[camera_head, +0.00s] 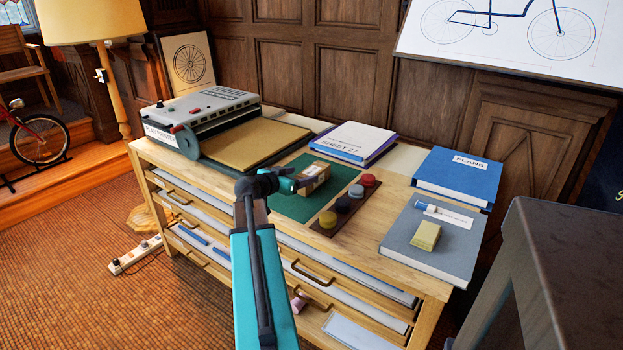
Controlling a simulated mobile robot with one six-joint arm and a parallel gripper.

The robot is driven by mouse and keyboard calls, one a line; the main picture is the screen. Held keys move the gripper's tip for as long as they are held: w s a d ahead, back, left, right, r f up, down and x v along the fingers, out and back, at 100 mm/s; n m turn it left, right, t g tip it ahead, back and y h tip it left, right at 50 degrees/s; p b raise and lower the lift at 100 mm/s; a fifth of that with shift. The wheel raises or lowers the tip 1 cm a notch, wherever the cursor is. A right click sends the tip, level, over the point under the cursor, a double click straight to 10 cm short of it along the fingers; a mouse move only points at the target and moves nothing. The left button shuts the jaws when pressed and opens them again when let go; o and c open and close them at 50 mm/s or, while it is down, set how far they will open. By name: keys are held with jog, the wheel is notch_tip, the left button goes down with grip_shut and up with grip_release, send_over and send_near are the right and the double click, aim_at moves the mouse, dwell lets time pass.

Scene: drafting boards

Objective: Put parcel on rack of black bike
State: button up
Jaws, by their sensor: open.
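The parcel, a small brown box with a pale label (316,174), sits on a green mat (290,207) on top of a wooden drawer cabinet. My gripper (294,184) is open at the left side of the parcel, just above the mat. Its fingers are small and partly hidden, so I cannot tell whether they touch the box or reach around it. No black bike with a rack shows as a real object. A bike drawing (513,22) is on the board at the upper right.
A grey plotter (203,108) stands at the cabinet's back left. Round coloured weights (344,203) sit right of the parcel. Blue folders (455,178) and a grey book (428,250) lie at the right. A red bike (35,138) stands far left. A dark slab (575,250) fills the right foreground.

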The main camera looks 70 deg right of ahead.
aim_at(310, 173)
jog(key=shift+x, duration=1.1)
jog(key=shift+d, duration=0.1)
jog(key=shift+p+x, duration=0.45)
jog(key=shift+x, duration=2.05)
jog(key=shift+s+f, duration=0.15)
jog(key=shift+c, duration=0.5)
jog(key=c, duration=1.5)
